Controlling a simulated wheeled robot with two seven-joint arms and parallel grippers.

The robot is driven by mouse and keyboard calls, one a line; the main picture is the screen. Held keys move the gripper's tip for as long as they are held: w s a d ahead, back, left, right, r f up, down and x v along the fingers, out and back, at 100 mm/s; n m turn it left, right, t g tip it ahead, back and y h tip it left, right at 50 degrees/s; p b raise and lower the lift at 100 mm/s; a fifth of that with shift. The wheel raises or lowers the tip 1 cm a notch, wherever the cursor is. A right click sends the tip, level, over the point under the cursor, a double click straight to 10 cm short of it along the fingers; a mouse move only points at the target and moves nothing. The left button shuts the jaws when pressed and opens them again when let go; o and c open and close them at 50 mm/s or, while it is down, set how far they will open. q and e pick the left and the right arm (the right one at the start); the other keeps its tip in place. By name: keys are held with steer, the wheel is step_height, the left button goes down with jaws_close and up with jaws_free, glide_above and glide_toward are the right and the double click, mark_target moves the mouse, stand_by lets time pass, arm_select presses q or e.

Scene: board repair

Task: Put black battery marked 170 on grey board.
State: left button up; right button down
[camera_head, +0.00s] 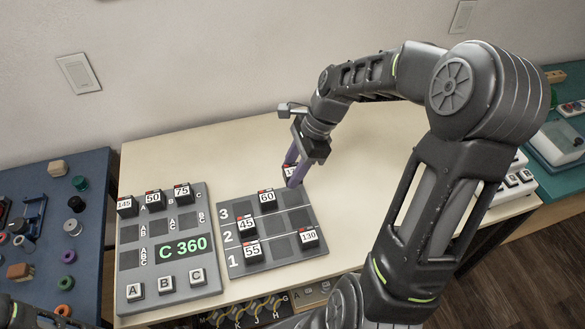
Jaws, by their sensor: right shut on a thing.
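My right gripper (295,170) has purple fingers and is shut on a black battery (289,171), at the back right of the grey board with rows 1, 2 and 3 (286,259). The battery's label shows only a leading 1; a finger hides the rest. I cannot tell whether it touches the board. On this board, black batteries marked 60 (267,198), 45 (246,226), 55 (253,250) and 130 (308,238) sit in slots. Other slots show empty. My left gripper is not in view.
A second grey panel (133,292) stands to the left, with a green C 360 display (183,248), A, B and C buttons, and batteries 145 (126,205), 50 (153,199) and 75 (182,192). The cream table (225,150) is clear behind the boards. My right arm hides the table's right part.

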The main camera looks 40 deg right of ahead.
mark_target(287, 199)
steer(key=shift+f+b, duration=2.9)
steer(key=shift+f, duration=0.6)
steer(key=shift+f, duration=0.5)
steer(key=c, duration=0.8)
jaws_free()
steer(key=shift+v, duration=3.95)
steer(key=shift+a, duration=0.1)
